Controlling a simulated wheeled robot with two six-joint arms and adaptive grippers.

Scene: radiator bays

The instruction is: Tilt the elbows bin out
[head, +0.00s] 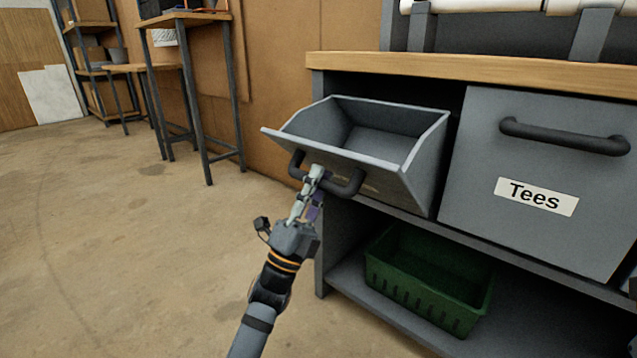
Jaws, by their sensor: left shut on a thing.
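A grey bin (412,186) in the bench's left bay is tilted out at the top, and its inside shows empty. Its front faces down, so no label can be read; I take it as the elbows bin. My left gripper (316,176) is shut on the bin's dark bar handle (346,187), near the handle's middle. A second grey bin (470,150), labelled Tees, stands shut to the right with its own dark handle (565,137). My right gripper is not in view.
The bench has a wooden top (480,68). A green crate (425,280) stands on the lower shelf below the tilted bin. Stools and a small table (143,67) stand at the back left. The floor (110,240) at left is clear.

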